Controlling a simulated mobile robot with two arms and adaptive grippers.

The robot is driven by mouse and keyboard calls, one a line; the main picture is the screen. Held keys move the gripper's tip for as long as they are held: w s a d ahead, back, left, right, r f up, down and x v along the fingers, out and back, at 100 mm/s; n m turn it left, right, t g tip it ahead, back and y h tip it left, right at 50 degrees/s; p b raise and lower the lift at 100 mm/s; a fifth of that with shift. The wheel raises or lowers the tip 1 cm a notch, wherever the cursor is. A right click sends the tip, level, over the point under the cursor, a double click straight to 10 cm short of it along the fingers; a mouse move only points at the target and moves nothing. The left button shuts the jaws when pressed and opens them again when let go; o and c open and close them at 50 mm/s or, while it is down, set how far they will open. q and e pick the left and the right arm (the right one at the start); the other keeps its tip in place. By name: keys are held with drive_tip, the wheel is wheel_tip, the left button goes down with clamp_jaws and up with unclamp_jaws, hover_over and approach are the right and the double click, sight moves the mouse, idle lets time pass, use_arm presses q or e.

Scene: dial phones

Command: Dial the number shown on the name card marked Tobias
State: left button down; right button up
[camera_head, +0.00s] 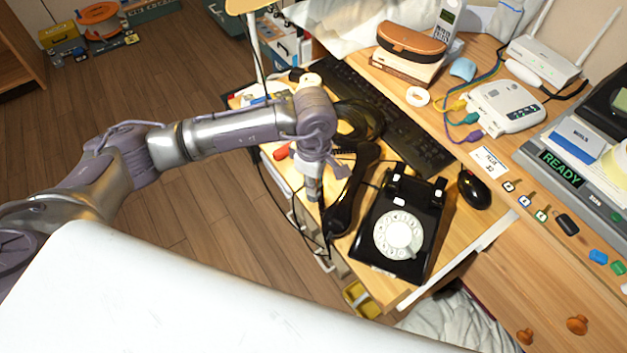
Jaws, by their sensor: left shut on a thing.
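The black rotary phone (404,226) with a white dial stands near the front edge of the wooden desk. Its black handset (346,200) is off the cradle, to the left of the phone body. My left gripper (333,178) is shut on the handset, and its fingers are partly hidden. A small white name card (488,162) lies right of the keyboard; its tiny print looks like "FELIX 32". I cannot make out a card marked Tobias. My right gripper is not in view.
A black mouse (474,188) lies right of the phone, and a black keyboard (400,130) behind it. A white box with coloured cables (503,107), a router (543,62) and a grey device reading READY (562,168) crowd the right. Open floor lies left.

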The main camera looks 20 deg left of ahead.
use_arm(q)
drive_tip(key=c, duration=1.1)
unclamp_jaws()
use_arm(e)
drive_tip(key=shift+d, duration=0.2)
use_arm(q)
drive_tip(key=shift+o, duration=0.2)
drive_tip(key=shift+r, duration=0.15)
wheel_tip(320, 180, up, 8)
drive_tip(key=shift+f, duration=0.1)
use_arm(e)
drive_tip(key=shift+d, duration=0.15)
